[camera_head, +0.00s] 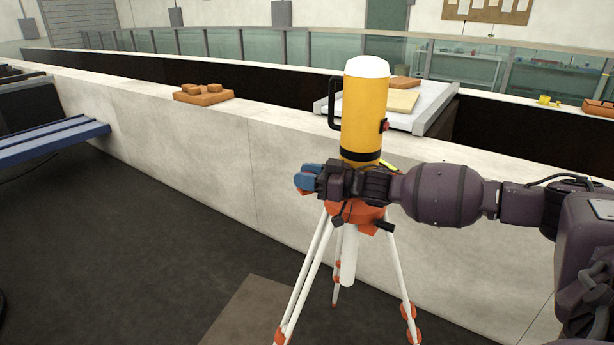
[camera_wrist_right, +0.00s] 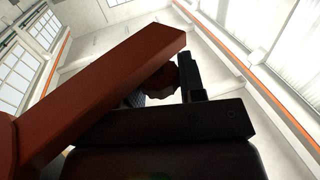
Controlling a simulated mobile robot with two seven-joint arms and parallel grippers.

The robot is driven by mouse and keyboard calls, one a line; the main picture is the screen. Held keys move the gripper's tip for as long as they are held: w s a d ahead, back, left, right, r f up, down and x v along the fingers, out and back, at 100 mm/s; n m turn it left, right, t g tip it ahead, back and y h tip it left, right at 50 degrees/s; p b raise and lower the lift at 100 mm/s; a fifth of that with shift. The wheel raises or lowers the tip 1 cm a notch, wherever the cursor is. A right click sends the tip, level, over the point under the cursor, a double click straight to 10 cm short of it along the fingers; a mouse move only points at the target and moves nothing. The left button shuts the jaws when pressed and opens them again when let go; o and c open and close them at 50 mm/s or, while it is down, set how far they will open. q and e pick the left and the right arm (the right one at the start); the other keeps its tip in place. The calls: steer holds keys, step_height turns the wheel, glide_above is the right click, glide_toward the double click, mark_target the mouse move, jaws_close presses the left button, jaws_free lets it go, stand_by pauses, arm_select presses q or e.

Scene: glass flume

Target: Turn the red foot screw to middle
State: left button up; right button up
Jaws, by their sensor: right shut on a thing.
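A yellow cylindrical instrument (camera_head: 364,115) with a white top and a black handle stands upright on a tripod with an orange head (camera_head: 368,213) and white legs. My right gripper (camera_head: 308,178) reaches in from the right, just below the instrument, its blue fingertips pointing left. In the right wrist view, my right gripper (camera_wrist_right: 165,90) is shut on a dark red round knob, the red foot screw (camera_wrist_right: 160,80), seen between its fingers. A reddish-brown bar (camera_wrist_right: 110,75) crosses in front and hides part of the fingers. The screw is hidden in the head view. My left gripper is out of view.
A pale low wall (camera_head: 230,135) runs behind the tripod. A blue bench (camera_head: 50,140) stands at the left.

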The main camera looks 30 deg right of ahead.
stand_by(0.4)
steer(key=o, duration=0.9)
steer(key=shift+o, duration=0.2)
arm_select(q)
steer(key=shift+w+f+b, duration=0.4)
steer(key=shift+b, duration=0.55)
arm_select(e)
steer(key=v, duration=1)
steer(key=shift+s+d, duration=0.25)
steer(key=shift+s, duration=0.05)
